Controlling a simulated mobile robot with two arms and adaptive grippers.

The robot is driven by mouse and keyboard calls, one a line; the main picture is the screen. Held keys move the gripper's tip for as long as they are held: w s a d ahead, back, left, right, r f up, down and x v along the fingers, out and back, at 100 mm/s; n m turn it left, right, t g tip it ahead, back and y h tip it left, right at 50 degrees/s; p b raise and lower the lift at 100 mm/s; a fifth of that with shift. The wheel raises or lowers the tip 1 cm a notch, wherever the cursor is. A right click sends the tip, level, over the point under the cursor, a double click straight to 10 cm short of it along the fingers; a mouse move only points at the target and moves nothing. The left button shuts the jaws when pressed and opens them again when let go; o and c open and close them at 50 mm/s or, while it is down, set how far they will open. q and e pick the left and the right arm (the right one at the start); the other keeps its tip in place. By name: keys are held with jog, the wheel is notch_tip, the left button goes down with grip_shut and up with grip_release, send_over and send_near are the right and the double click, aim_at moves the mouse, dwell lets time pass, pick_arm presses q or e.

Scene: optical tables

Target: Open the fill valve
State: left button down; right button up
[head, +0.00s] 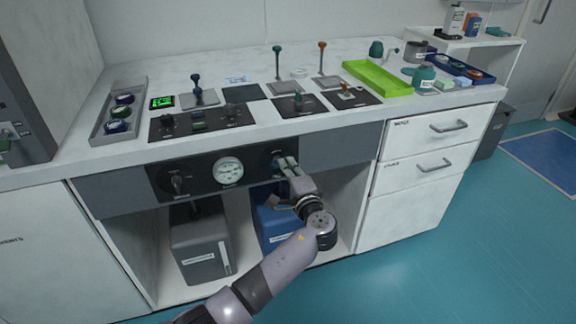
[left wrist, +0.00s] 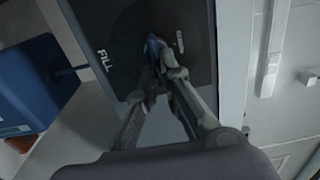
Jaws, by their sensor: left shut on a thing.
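The fill valve knob (left wrist: 154,47) is blue and sits on a dark panel labelled FILL in the left wrist view. My left gripper (left wrist: 160,62) has its fingers closed on this knob. In the head view my left gripper (head: 284,163) reaches the right end of the dark front panel (head: 202,189) below the bench top, and its fingers hide most of the knob. My right gripper is not in view.
The panel also carries a round gauge (head: 229,170) and a dark knob (head: 177,182). Below stand a grey container (head: 200,250) and a blue container (head: 268,222), partly behind my arm. White drawers (head: 425,165) flank the right. Levers and trays stand on the bench top.

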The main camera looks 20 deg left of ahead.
pick_arm(q)
jog(key=shift+f, duration=0.1)
jog(key=c, duration=1.8)
grip_release()
jog(key=shift+o, duration=0.2)
jog(key=v, duration=1.2)
